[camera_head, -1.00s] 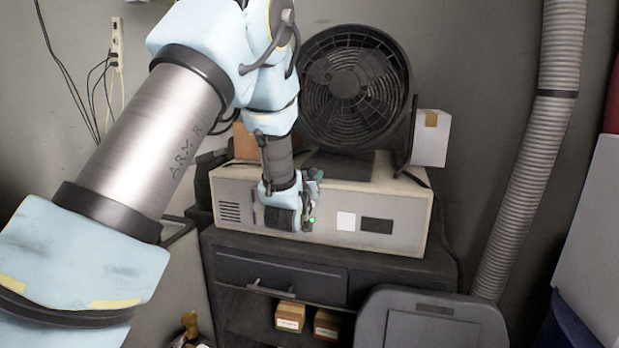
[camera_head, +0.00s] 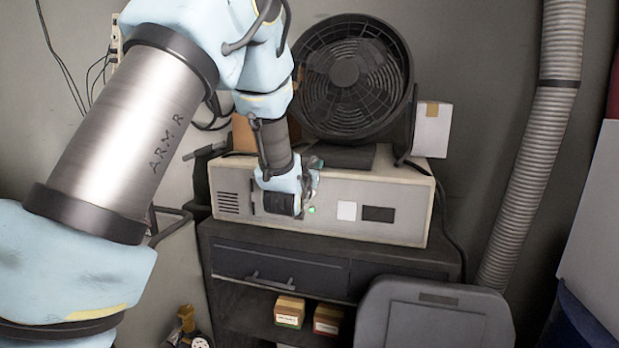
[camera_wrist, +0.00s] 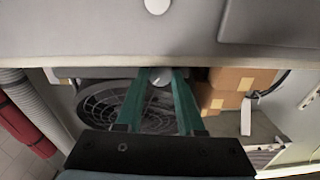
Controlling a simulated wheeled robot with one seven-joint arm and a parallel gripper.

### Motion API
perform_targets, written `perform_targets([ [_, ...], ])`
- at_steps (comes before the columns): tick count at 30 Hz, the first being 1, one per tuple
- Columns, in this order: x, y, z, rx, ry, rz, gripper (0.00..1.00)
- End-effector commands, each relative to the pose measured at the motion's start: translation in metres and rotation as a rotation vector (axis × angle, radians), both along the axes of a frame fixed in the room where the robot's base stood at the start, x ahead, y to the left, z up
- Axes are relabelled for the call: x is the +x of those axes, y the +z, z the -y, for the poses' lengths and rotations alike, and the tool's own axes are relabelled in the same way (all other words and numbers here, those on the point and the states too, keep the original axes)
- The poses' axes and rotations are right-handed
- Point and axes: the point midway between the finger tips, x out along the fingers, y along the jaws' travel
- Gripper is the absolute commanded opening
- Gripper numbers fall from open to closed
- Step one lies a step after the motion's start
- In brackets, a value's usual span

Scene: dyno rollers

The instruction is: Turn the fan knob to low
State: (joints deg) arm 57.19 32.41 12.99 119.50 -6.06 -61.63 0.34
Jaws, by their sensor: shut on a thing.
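The beige control box (camera_head: 405,196) stands on the dark cabinet, with the black fan (camera_head: 350,80) on top of it. My gripper (camera_head: 308,192) is at the front face of the box, left of a white square. In the wrist view, my gripper's teal fingers (camera_wrist: 160,80) close in on a small pale round knob (camera_wrist: 161,75). The fingers are shut on this knob. The knob is hidden behind my gripper in the head view, and its pointer and any setting marks cannot be read. The fan also shows in the wrist view (camera_wrist: 110,100).
A small green light (camera_head: 311,209) shows beside my gripper. A white carton (camera_head: 432,130) stands right of the fan. Below are the cabinet drawer (camera_head: 280,270), small boxes on a shelf (camera_head: 290,311) and a grey bin lid (camera_head: 435,315). A ribbed duct (camera_head: 535,140) runs along the right.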

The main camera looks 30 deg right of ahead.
Motion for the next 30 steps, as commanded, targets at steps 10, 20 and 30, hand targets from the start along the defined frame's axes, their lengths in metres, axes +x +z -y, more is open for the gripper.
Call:
perform_targets([
  [10, 0.0027, -0.0007, -0.0033, 0.095, 0.008, 0.086, 0.00],
  [20, 0.0028, -0.0004, -0.0034, 0.094, 0.009, 0.084, 0.48],
  [30, 0.0012, -0.0004, -0.0015, 0.092, 0.004, 0.084, 0.67],
])
